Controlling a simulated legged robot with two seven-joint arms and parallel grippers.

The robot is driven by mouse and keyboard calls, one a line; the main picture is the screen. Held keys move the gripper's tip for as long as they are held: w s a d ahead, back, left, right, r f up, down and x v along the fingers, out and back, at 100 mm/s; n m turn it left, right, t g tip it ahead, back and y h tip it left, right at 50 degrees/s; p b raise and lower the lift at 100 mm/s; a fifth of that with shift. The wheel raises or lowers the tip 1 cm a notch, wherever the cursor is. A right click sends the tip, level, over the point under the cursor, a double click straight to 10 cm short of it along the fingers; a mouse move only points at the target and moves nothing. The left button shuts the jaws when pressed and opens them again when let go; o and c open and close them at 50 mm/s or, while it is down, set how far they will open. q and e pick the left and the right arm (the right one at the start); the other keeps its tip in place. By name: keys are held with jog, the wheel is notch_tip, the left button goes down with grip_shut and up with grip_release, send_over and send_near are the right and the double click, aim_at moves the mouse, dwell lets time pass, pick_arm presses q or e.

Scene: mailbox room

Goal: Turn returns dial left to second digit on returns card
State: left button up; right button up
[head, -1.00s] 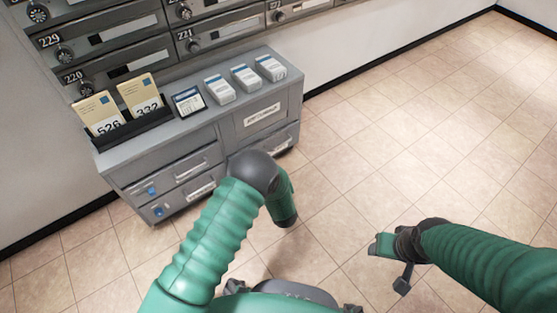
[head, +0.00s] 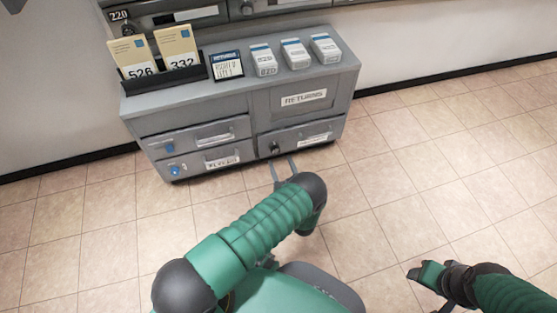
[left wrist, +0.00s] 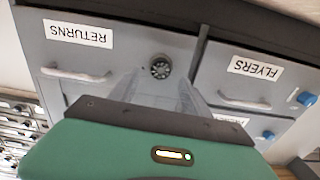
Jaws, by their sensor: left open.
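The returns dial (head: 276,148) is a small dark knob on the lower right drawer front of the grey cabinet. In the left wrist view the dial (left wrist: 160,66) shows upside down, beside the RETURNS label (left wrist: 78,33); its setting is too small to read. My left gripper (head: 284,163) is open, its two thin fingers pointing at the dial from the front. In the wrist view its see-through fingers (left wrist: 163,88) lie either side of the dial's line, not closed on it. Which card is the returns card I cannot tell. My right gripper (head: 425,284) hangs over the floor at right.
On the cabinet top stand cards 526 (head: 135,62) and 332 (head: 178,49) in a dark holder, a dark-framed card (head: 227,66) and several white-and-blue stacks (head: 294,54). Blue knobs (head: 174,170) sit on the left drawers. The tiled floor at right is clear.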

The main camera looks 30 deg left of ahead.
pick_arm(q)
jog(key=b+x, duration=0.1)
jog(key=x, duration=0.4)
jog(key=shift+b, duration=0.3)
pick_arm(e)
jog(key=x, duration=0.2)
jog(key=shift+s+a+f, duration=0.1)
jog(key=shift+s+f, duration=0.1)
jog(key=shift+f, duration=0.2)
pick_arm(q)
jog(key=shift+c, duration=0.5)
grip_shut()
